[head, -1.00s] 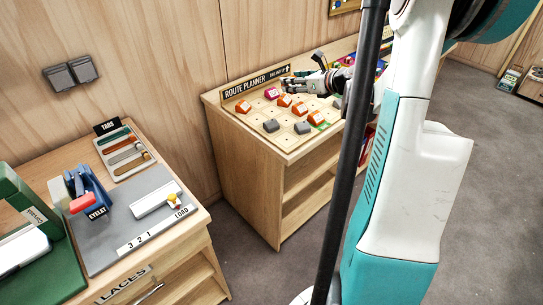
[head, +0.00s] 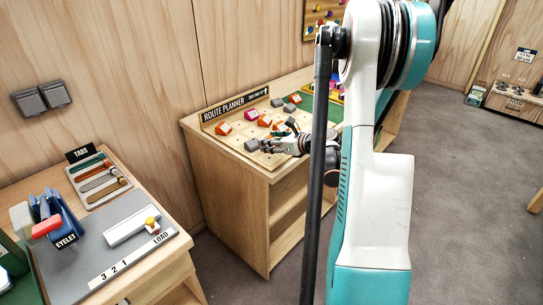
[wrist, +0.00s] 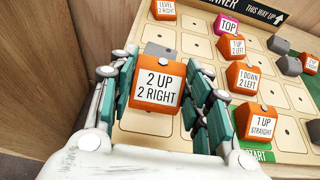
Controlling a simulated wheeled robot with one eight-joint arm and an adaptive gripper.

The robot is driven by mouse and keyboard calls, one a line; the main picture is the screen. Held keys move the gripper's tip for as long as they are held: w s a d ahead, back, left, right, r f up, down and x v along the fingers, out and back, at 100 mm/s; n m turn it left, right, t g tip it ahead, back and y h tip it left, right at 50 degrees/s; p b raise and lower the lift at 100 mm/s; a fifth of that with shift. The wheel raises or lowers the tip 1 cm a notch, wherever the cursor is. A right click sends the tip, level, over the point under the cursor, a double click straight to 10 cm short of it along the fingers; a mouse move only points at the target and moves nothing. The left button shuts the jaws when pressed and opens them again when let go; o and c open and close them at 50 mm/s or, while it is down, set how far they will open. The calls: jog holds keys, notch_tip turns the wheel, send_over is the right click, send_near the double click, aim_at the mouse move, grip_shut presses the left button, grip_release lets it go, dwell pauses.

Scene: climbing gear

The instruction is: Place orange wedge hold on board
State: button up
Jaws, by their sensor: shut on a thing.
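My gripper (wrist: 170,95) is shut on an orange wedge hold (wrist: 158,90) marked "2 UP 2 RIGHT", with a finger on each side. In the head view my gripper (head: 272,143) is low over the board's near part, beside a grey hold (head: 252,145), and the held hold cannot be made out.
A dark title strip (head: 235,107) edges the board. Bare squares show left of these holds.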

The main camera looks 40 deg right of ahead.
aim_at(272, 159)
jog(key=shift+f+b, duration=0.85)
jog(key=shift+f, duration=1.3)
jog(key=shift+f, duration=0.1)
jog(key=o, duration=0.8)
jog(key=shift+s+r, duration=0.1)
jog(key=shift+r, duration=0.1)
jog(key=p+v, duration=0.4)
jog(key=v, duration=0.8)
